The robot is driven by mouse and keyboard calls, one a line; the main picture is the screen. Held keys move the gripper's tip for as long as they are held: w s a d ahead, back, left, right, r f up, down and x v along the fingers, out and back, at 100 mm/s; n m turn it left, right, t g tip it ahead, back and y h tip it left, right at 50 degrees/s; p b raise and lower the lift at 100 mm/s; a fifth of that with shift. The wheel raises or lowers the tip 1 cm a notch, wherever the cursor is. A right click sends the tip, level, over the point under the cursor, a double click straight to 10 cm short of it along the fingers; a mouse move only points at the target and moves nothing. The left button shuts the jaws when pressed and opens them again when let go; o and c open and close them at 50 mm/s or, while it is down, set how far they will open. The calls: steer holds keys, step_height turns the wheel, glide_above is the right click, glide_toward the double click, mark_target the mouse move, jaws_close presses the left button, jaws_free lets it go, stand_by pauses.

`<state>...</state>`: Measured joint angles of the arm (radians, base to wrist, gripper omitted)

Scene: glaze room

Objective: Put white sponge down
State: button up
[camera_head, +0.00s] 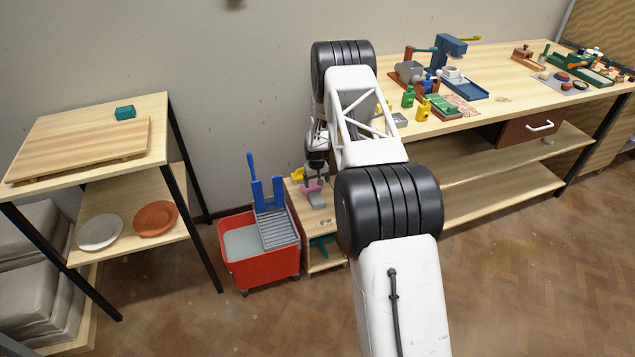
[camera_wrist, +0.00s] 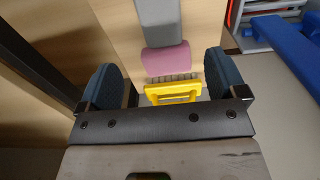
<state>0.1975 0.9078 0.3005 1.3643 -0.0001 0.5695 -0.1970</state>
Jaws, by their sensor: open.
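My gripper (camera_wrist: 162,78) is open, with its two dark pads wide apart and nothing held between them. In the head view my gripper (camera_head: 316,166) hangs over a small low wooden stand (camera_head: 324,224). A pale grey block (camera_wrist: 158,20), perhaps the white sponge, lies on the wood beyond the fingertips. It also shows in the head view as a pale grey block (camera_head: 317,201). No plainly white sponge shows. A pink block (camera_wrist: 166,58) lies beside the grey one, closer to my gripper.
A yellow-handled brush (camera_wrist: 173,92) shows between the fingers. A red mop bucket (camera_head: 262,268) with a blue wringer (camera_head: 268,192) stands left of the stand. The long workbench (camera_head: 505,98) with tools is at right. A shelf with plates (camera_head: 100,231) is at left.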

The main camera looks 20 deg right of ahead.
steer(key=shift+r, duration=0.15)
steer(key=s+a+r, duration=0.3)
steer(key=s+r, duration=0.1)
steer(key=r, duration=0.8)
steer(key=s+a+r+t, duration=0.1)
steer(key=s+a+r, duration=0.15)
steer(key=r, duration=0.95)
steer(key=s+a+r, duration=0.2)
steer(key=s+r, duration=0.3)
steer(key=r, duration=0.7)
steer(key=s+a+r, duration=0.3)
steer(key=s+r, duration=0.6)
steer(key=s+a+r, duration=0.3)
steer(key=s+r, duration=0.6)
steer(key=s, duration=0.1)
steer(key=s+a+r, duration=0.1)
steer(key=s+r, duration=0.1)
steer(key=s, duration=1)
steer(key=s+a+r+t, duration=0.1)
steer(key=s+a+r, duration=0.1)
steer(key=s, duration=1)
steer(key=s+a+r, duration=0.2)
steer(key=s, duration=0.9)
steer(key=shift+s+a+r+t, duration=0.15)
steer(key=shift+s+r+t, duration=0.15)
steer(key=shift+s+r, duration=0.1)
steer(key=shift+o, duration=0.5)
